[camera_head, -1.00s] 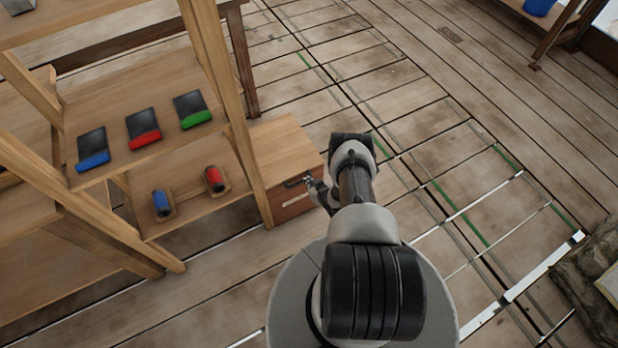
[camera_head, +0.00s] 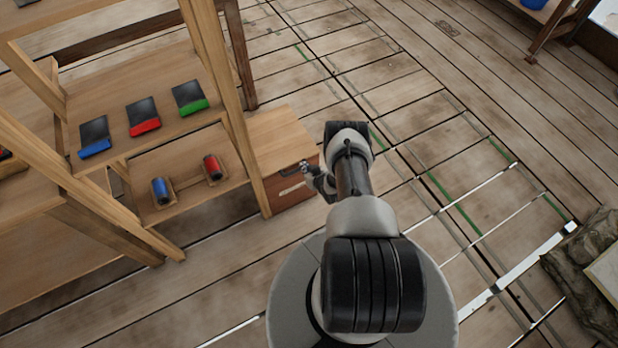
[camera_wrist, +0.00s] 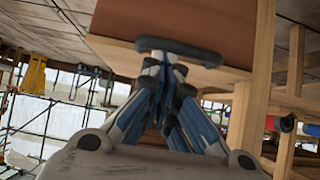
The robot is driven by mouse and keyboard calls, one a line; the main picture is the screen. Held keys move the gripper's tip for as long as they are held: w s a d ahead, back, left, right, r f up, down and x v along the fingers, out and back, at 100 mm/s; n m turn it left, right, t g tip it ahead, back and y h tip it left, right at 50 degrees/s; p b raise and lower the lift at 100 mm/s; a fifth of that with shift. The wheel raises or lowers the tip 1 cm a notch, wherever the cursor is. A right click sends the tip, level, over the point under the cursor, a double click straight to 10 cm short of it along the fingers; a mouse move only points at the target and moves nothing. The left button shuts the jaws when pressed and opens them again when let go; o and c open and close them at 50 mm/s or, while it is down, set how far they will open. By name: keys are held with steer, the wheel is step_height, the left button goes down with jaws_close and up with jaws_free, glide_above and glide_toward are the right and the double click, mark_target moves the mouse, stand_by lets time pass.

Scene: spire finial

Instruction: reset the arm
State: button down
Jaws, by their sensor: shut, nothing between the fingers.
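My gripper (camera_head: 318,181) is in front of the wooden drawer box (camera_head: 296,190) at the right end of the shelf in the head view. In the wrist view my gripper (camera_wrist: 166,70) has its fingers together and nothing between them. The dark drawer handle (camera_wrist: 178,50) shows just beyond the fingertips, against the reddish-brown drawer front (camera_wrist: 190,22). Whether the fingertips touch the handle cannot be told.
A wooden shelf at left holds blue (camera_head: 95,137), red (camera_head: 143,116) and green (camera_head: 189,97) dark-bodied items. Below them are a blue cylinder (camera_head: 161,190) and a red cylinder (camera_head: 212,167). A rocky block (camera_head: 590,270) stands at right. The plank floor between is clear.

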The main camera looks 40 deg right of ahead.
steer(key=s+a+f, duration=0.1)
steer(key=s+f, duration=0.4)
steer(key=s, duration=0.3)
steer(key=shift+s+a+f, duration=0.2)
steer(key=shift+a+f, duration=0.1)
steer(key=shift+a, duration=0.05)
